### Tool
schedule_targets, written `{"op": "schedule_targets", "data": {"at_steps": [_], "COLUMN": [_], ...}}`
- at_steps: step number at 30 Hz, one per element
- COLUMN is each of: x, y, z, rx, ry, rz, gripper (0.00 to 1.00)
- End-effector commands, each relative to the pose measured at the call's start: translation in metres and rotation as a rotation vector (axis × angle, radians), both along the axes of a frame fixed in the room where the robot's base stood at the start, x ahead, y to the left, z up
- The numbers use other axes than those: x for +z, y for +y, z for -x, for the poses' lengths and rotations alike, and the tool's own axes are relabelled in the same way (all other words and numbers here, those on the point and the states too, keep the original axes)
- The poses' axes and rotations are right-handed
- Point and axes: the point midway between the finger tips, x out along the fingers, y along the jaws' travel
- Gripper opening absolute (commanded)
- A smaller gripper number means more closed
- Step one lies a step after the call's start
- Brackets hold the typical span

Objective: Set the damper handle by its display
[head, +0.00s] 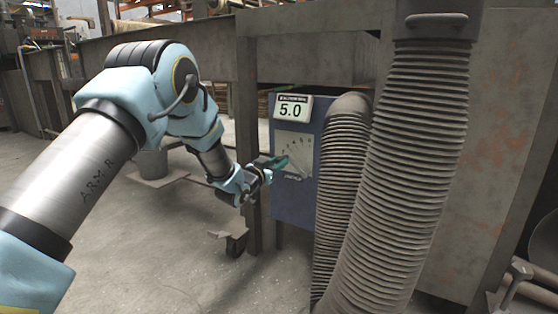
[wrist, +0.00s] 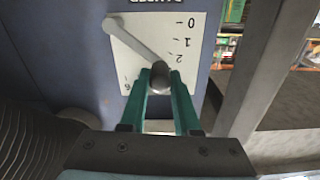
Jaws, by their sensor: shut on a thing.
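The damper's blue box (head: 283,205) has a display (head: 291,109) on top reading 5.0. Below it is a white scale plate (head: 299,143), partly covered by my gripper. In the wrist view the plate (wrist: 138,58) appears upside down, with 0, 1 and 2 readable and one unclear figure at its lower end. The grey handle (wrist: 135,42) runs from its pivot to a round knob past the 2. My gripper (wrist: 161,82) is shut on the handle's knob end; it also shows in the head view (head: 281,162). The fingers hide the marks beyond 2.
Two ribbed hoses stand right of the box: a thin one (head: 342,170) close beside it and a thick one (head: 410,150) nearer. A metal post (head: 247,140) stands left of the box. Open floor (head: 150,260) lies at the lower left.

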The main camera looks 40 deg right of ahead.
Motion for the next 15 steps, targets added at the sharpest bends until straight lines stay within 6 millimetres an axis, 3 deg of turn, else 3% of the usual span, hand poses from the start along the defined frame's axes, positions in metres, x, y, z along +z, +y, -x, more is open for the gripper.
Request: {"op": "schedule_targets", "data": {"at_steps": [6, 7, 15], "x": [-0.0012, -0.0012, -0.0005], "y": [0.0005, 0.0004, 0.0001], "z": [-0.0002, -0.0001, 0.0000], "rx": [0.000, 0.000, 0.000], "ry": [0.001, 0.001, 0.000], "rz": [-0.003, -0.003, -0.001], "gripper": [0.00, 0.34, 0.61]}}
